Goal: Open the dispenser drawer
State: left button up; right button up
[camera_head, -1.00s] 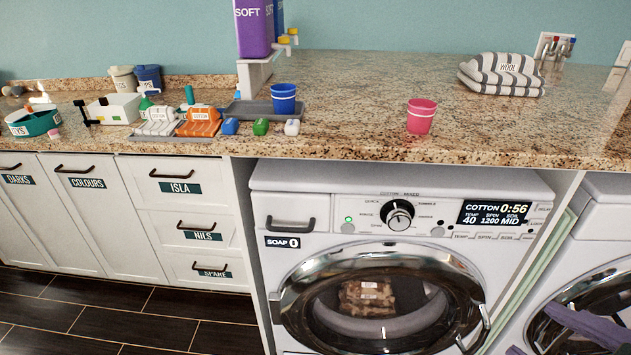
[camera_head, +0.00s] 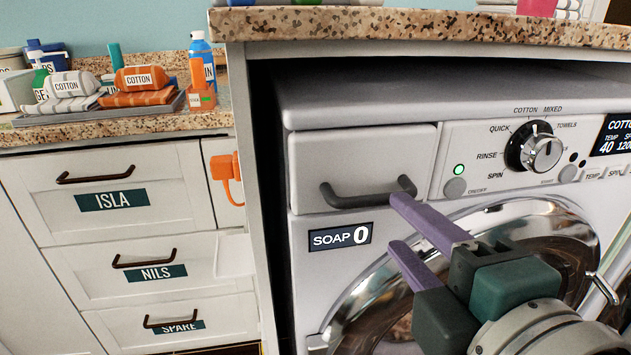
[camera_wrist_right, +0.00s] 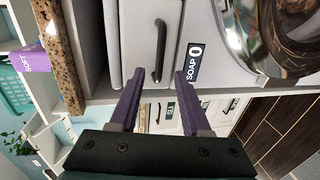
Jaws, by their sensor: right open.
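The dispenser drawer (camera_head: 362,160) is the pale front panel at the upper left of the washing machine, and it looks closed, flush with the machine. Its dark bar handle (camera_head: 368,197) sits low on the panel, above the "SOAP 0" label (camera_head: 340,236). My right gripper (camera_head: 396,222) is open and empty, with purple fingers pointing at the handle; the upper finger overlaps the handle's right end. In the right wrist view the handle (camera_wrist_right: 159,50) lies just beyond the gap between the fingertips (camera_wrist_right: 159,78). I cannot tell whether they touch it. My left gripper is not in view.
The granite counter (camera_head: 440,25) overhangs the washing machine. The round glass door (camera_head: 480,225) is below and right of the drawer, behind my right gripper. A white cabinet with labelled drawers (camera_head: 165,205) stands at the left, with an orange item (camera_head: 228,175) at its side.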

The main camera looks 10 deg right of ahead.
aim_at(377, 203)
jog(key=b+x, duration=0.1)
jog(key=x, duration=0.6)
jog(key=shift+d, duration=0.15)
jog(key=shift+w+f+b, duration=0.15)
jog(key=shift+w+b, duration=0.2)
jog(key=shift+w, duration=0.35)
jog(key=shift+c, duration=0.4)
grip_shut()
